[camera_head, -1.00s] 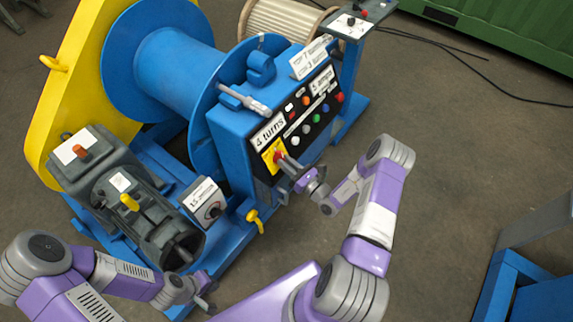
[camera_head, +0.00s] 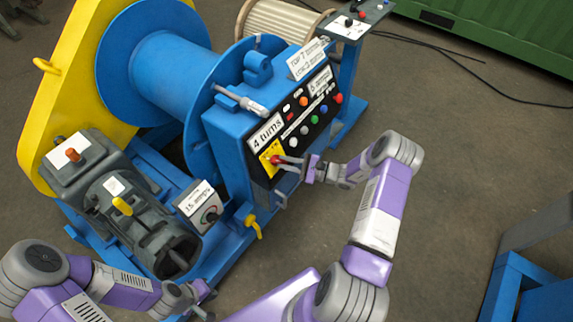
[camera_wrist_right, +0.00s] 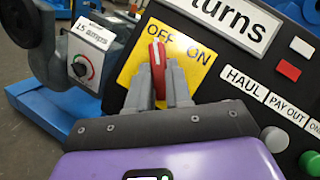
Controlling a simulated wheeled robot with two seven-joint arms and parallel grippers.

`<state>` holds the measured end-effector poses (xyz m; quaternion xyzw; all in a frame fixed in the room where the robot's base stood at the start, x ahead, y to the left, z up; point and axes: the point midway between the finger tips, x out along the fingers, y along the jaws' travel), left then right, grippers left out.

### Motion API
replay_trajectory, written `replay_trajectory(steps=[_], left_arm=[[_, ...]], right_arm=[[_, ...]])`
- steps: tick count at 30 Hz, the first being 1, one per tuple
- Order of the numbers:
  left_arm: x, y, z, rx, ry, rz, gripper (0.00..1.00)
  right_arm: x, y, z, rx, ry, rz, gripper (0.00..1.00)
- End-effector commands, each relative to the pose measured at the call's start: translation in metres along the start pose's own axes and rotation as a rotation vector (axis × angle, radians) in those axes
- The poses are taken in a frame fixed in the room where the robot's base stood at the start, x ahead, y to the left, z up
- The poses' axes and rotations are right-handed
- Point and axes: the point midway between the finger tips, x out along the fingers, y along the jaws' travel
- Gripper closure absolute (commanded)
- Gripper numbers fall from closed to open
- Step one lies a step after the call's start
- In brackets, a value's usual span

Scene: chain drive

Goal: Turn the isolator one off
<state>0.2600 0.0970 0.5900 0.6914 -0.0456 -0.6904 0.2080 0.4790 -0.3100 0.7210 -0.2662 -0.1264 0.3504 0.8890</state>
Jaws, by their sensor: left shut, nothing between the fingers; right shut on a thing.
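The isolator is a red handle (camera_wrist_right: 158,52) on a yellow plate (camera_wrist_right: 190,40) marked OFF and ON in the right wrist view. The handle stands nearly upright, its tip between the two words and leaning slightly to the OFF side. In the head view the yellow plate (camera_head: 266,154) is at the left end of the black panel. My right gripper (camera_wrist_right: 162,85) is shut on the red handle, one finger on each side; the fingers hide its lower part. It also shows in the head view (camera_head: 283,163). My left gripper (camera_head: 208,294) is shut and empty, low in front of the winch base.
The blue control box carries a panel with several coloured buttons (camera_head: 317,119) right of the isolator. A grey box with a dial (camera_head: 203,208) labelled 15 amps is to the left. A yellow-handled lever (camera_head: 252,222) hangs below. Open floor (camera_head: 450,150) lies to the right.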

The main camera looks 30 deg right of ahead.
Motion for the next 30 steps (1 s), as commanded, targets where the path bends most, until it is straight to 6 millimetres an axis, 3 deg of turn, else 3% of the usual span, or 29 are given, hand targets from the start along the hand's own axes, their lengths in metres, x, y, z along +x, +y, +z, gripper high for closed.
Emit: replay_trajectory(steps=[24,25,30], left_arm=[[0.0041,-0.0015,-0.0002,0.000,0.000,0.000,1.00],[0.0041,-0.0015,-0.0002,0.000,0.000,0.000,1.00],[0.0041,-0.0016,-0.0002,0.000,0.000,0.000,1.00]], right_arm=[[0.0024,-0.0012,0.0000,-0.104,0.000,0.073,1.00],[0.0024,-0.0012,0.0000,-0.104,0.000,0.073,0.79],[0.0021,-0.0012,0.0001,-0.102,-0.001,0.073,0.55]])
